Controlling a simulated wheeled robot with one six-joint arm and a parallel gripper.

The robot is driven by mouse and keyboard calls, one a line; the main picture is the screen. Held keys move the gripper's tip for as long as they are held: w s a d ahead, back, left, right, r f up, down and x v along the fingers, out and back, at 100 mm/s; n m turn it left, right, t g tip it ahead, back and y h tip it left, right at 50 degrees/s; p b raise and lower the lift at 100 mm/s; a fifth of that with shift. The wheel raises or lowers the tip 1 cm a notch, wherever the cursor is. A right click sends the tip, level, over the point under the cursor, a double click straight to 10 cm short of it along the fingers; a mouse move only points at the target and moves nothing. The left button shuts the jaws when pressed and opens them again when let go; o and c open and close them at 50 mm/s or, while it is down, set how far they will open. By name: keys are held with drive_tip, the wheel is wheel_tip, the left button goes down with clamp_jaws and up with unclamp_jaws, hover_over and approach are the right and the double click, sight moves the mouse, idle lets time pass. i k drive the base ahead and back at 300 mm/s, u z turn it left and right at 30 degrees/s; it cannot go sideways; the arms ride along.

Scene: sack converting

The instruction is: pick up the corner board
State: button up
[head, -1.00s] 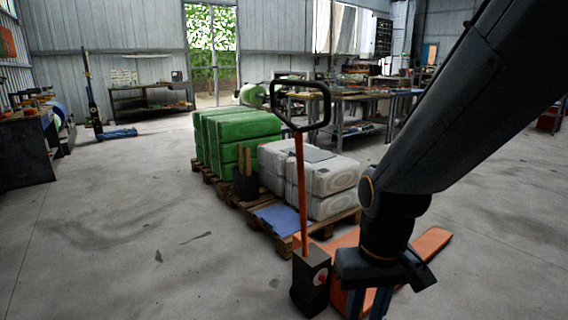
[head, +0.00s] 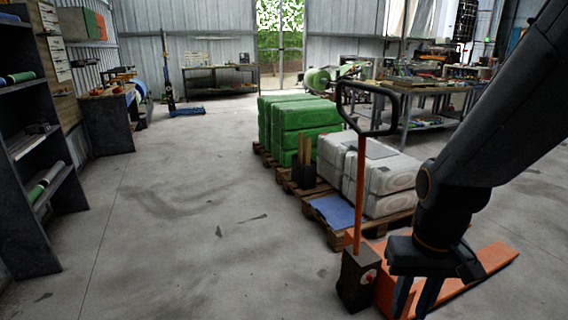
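Thin brown upright strips, which look like corner boards (head: 304,148), stand in a dark open box (head: 303,174) on the wooden pallet's near left side. My gripper (head: 416,304) is at the bottom right, in front of the orange pallet truck. Its two fingers point down with a gap between them and nothing visible in it. The fingertips are close to the lower picture edge. The gripper is well to the right of the strips and nearer to me, not touching them.
Green sacks (head: 298,128) and pale sacks (head: 372,175) are stacked on the pallet (head: 336,240), beside a blue sheet (head: 333,211). The pallet truck (head: 488,262) and its upright handle (head: 358,190) stand in front. A dark shelf (head: 38,150) is at left. The floor between is clear.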

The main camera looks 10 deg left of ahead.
sight(307, 147)
drive_tip(key=u, duration=0.9)
drive_tip(key=i, duration=0.95)
drive_tip(key=u, duration=0.85)
drive_tip(key=i, duration=1.45)
drive_tip(key=z, duration=0.75)
drive_tip(key=i, duration=0.9)
drive_tip(key=z, duration=1.15)
drive_tip(key=i, duration=2.2)
drive_tip(key=z, duration=0.5)
drive_tip(key=i, duration=0.45)
drive_tip(key=z, duration=0.3)
